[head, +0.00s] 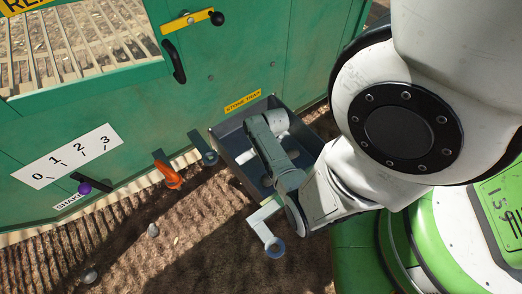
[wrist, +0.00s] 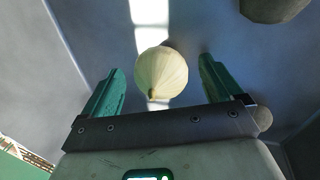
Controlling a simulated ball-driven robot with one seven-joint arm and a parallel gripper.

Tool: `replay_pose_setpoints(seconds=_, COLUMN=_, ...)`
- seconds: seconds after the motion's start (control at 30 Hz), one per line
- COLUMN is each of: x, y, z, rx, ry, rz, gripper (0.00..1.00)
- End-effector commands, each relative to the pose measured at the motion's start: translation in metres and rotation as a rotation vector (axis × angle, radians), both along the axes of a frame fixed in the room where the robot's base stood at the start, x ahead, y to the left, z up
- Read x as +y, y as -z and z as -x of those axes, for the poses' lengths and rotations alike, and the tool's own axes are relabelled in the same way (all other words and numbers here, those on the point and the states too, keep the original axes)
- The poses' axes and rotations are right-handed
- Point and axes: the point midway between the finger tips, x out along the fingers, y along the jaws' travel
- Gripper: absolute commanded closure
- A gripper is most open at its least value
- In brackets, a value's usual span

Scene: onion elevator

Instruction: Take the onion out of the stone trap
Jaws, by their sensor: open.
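The pale yellow onion (wrist: 161,72) lies in the stone trap, between and just ahead of my fingertips in the wrist view. My gripper (wrist: 158,78) is open, with one green finger on each side of the onion and a visible gap on both sides. The stone trap (head: 226,142) is a grey open box on the green machine wall, under a yellow "STONE TRAP" label. In the head view my gripper and forearm reach into the trap and hide the onion.
A dark stone (wrist: 270,8) lies in the trap at the top right of the wrist view, and a lighter stone (wrist: 262,118) shows beside the right finger. An orange lever (head: 170,176) and a grey lever (head: 205,152) stick out left of the trap. Loose stones lie on the soil.

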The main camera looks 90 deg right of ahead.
Motion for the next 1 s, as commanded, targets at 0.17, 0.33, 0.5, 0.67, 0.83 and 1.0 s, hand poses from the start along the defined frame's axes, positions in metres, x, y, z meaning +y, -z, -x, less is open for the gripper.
replay_pose_setpoints(seconds=0.17, x=-0.0002, y=-0.0006, z=-0.0001, rx=0.001, ry=0.000, rz=0.001, gripper=0.07)
replay_pose_setpoints(seconds=0.33, x=-0.0001, y=-0.0005, z=0.0000, rx=0.001, ry=0.000, rz=0.001, gripper=0.21)
replay_pose_setpoints(seconds=0.5, x=0.0000, y=-0.0005, z=0.0001, rx=0.001, ry=0.000, rz=0.001, gripper=0.38)
replay_pose_setpoints(seconds=0.67, x=-0.0001, y=-0.0005, z=0.0002, rx=0.001, ry=0.000, rz=0.001, gripper=0.53)
replay_pose_setpoints(seconds=0.83, x=-0.0001, y=-0.0005, z=0.0002, rx=0.001, ry=0.000, rz=0.001, gripper=0.69)
replay_pose_setpoints(seconds=1.0, x=-0.0002, y=-0.0008, z=0.0001, rx=0.001, ry=0.000, rz=0.001, gripper=0.71)
